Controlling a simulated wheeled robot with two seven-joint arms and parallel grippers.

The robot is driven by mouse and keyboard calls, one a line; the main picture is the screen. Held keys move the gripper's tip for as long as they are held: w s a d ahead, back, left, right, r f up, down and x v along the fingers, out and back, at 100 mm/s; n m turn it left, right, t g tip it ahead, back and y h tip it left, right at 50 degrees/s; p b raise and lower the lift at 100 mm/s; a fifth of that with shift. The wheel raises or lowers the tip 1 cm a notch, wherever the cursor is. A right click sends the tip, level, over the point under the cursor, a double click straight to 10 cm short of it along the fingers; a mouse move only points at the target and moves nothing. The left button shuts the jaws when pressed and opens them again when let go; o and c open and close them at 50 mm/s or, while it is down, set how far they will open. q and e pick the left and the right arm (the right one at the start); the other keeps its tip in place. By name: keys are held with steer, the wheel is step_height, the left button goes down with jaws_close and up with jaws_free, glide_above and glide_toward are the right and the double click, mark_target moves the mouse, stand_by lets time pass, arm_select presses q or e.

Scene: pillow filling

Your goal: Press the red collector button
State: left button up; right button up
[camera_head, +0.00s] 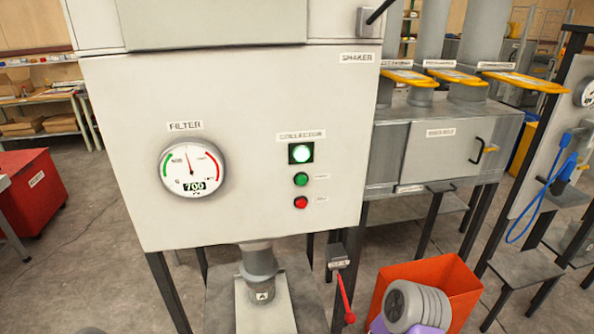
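The red collector button (301,202) is a small round button low on the right side of the pale cabinet's front panel (240,205). A small label sits to its right. Directly above it is a green button (301,179), and above that a lit green-white lamp (301,153) under the COLLECTOR label. Nothing covers the red button. No gripper fingers show in this view. A grey ribbed rounded part with purple at the lower right may belong to my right arm, but I cannot be sure.
A round FILTER gauge (192,172) reading 700 is left of the buttons. Below the panel hang a grey pipe (259,262) and a red-handled lever (344,298). An orange bin (455,280) stands lower right. A red container (38,195) is far left. Space before the panel looks clear.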

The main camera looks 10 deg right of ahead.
jaws_close()
stand_by(1.6)
